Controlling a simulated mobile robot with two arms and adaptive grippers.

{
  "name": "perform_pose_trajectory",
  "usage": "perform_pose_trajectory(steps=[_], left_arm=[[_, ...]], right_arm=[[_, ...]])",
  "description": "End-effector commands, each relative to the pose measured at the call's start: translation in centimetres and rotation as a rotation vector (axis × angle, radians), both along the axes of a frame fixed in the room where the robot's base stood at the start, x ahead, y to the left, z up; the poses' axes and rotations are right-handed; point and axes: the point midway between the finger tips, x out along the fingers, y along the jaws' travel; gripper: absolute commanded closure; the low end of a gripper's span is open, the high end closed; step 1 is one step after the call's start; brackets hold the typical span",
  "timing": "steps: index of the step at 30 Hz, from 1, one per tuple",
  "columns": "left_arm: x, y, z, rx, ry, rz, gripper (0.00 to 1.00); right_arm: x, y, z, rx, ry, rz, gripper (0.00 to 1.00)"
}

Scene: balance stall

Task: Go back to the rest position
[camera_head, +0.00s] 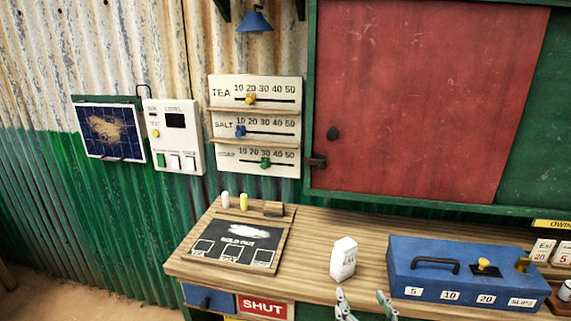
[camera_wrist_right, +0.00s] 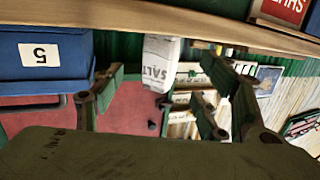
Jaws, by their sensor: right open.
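My right gripper (camera_head: 362,296) is at the bottom edge of the head view, in front of the counter, with its fingers apart and nothing between them. In the right wrist view my open fingers (camera_wrist_right: 165,82) spread on either side of a white salt packet (camera_wrist_right: 160,60), which is beyond them. In the head view the white packet (camera_head: 343,259) stands upright on the wooden counter (camera_head: 310,262), apart from the gripper. My left gripper is not in view.
A blue cash box (camera_head: 468,270) stands right of the packet. A chalkboard (camera_head: 235,241) lies on the counter's left. A red SHUT sign (camera_head: 263,307) hangs on the front. A slider board (camera_head: 254,125) and a red shutter (camera_head: 420,95) are behind. The counter between chalkboard and packet is clear.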

Motion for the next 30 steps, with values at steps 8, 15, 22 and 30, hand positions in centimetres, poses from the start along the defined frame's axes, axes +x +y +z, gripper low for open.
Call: perform_pose_trajectory(steps=[8, 15, 22, 30], left_arm=[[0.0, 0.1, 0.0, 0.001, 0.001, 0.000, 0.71], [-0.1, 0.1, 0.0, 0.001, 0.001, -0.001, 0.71], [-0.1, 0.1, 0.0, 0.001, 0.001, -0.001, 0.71], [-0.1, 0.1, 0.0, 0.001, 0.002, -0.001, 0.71]], right_arm=[[-10.0, -0.2, -8.9, -0.071, 0.531, -0.010, 0.33], [-18.6, 0.0, -12.3, -0.118, 0.855, 0.023, 0.33], [-25.4, 0.1, -13.3, -0.151, 1.080, 0.061, 0.33], [-26.0, 0.3, -18.5, -0.163, 1.159, 0.075, 0.33]])
